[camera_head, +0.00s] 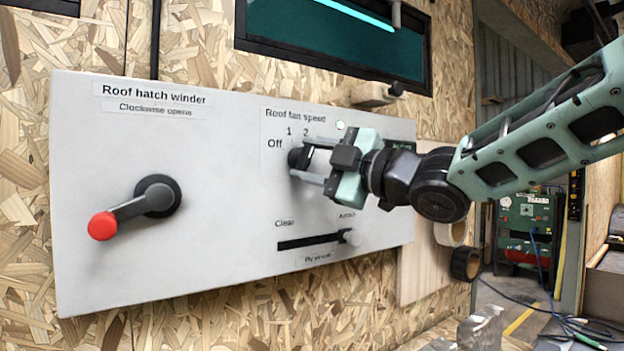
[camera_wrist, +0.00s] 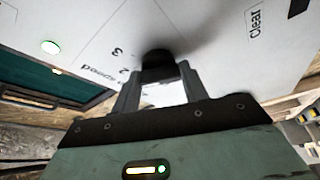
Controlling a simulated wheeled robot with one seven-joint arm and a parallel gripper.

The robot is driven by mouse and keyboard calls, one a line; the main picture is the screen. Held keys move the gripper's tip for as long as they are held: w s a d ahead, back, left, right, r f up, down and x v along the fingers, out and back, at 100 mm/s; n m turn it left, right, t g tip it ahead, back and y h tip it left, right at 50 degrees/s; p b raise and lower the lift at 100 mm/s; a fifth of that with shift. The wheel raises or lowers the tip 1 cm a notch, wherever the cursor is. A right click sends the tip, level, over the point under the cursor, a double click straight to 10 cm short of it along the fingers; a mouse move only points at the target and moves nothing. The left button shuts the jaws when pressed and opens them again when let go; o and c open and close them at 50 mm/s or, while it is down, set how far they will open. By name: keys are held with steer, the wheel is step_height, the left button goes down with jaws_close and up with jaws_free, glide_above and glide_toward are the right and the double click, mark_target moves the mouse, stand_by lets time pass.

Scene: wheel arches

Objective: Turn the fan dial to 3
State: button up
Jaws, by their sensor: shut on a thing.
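The dark round fan dial (camera_head: 294,158) sits on the white wall panel (camera_head: 230,220) under the "Roof fan speed" label. "Off", 1 and 2 show around it in the head view; 3 is hidden there behind my gripper (camera_head: 303,162). In the wrist view the dial (camera_wrist: 158,62) is between my two fingertips (camera_wrist: 160,78), and the printed 2 and 3 (camera_wrist: 118,52) lie just left of it. My gripper is shut on the dial from the front. I cannot tell which mark the dial points to.
A winder crank with a red knob (camera_head: 102,226) sticks out at the panel's left. Below the dial is a slider (camera_head: 350,237) in a black slot, with "Clear" at its left end. A small pale light (camera_head: 340,126) is above my gripper. A dark window (camera_head: 330,40) is higher up.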

steer(key=m+b, duration=0.1)
steer(key=m+t+b, duration=0.1)
steer(key=m+b, duration=0.1)
steer(key=m+t+b, duration=0.1)
steer(key=m, duration=0.1)
steer(key=shift+f, duration=0.35)
steer(key=shift+a+r+m+t+h+b, duration=0.1)
steer(key=shift+m+t+h+b, duration=0.2)
steer(key=shift+m+t+b, duration=0.95)
steer(key=shift+m+g, duration=0.25)
steer(key=shift+m, duration=0.5)
steer(key=o, duration=1)
steer(key=shift+r, duration=0.1)
steer(key=shift+s, duration=0.1)
